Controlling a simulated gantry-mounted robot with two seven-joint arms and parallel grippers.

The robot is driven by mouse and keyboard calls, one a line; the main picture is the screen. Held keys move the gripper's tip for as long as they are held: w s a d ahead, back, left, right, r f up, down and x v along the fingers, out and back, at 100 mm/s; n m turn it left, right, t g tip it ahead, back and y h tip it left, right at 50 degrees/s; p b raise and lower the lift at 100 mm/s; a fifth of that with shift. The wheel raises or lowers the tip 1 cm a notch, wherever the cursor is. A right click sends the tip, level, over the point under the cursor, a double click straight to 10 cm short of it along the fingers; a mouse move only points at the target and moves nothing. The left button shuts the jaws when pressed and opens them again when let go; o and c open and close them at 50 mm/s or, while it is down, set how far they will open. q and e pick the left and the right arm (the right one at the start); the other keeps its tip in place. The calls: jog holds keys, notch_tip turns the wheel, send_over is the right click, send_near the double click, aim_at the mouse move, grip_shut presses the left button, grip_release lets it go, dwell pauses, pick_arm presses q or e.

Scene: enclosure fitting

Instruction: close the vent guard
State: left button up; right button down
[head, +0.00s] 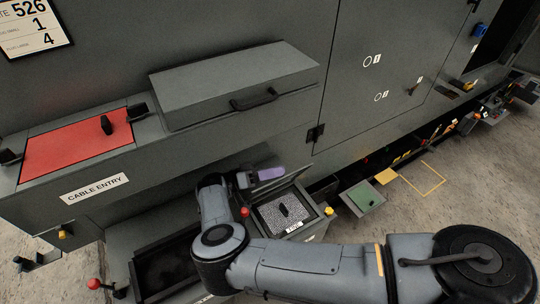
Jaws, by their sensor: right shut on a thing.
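I cannot tell for sure which part is the vent guard. A tray with a speckled mesh-like face (272,217), a dark knob and a small white label stands open at the lower middle. A purple piece (271,173) shows just behind and above it. My right gripper (250,180) is at this purple piece and shut on it, though the contact is small and partly hidden by my arm. My right arm crosses the lower right and hides part of the trays. My left gripper is not in view.
A red panel (75,145) with a dark knob sits above the "CABLE ENTRY" label (94,188). A grey box cover (235,82) with a black handle juts from the wall. A dark open tray (168,268) is at lower left. A green plate (363,197) lies right.

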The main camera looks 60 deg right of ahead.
jog(key=shift+s+a+f+m+y+p, duration=0.2)
jog(key=shift+s+a+m+y+p, duration=0.1)
jog(key=shift+s+m+p, duration=0.3)
jog(key=c, duration=0.9)
grip_release()
jog(key=shift+f, duration=0.1)
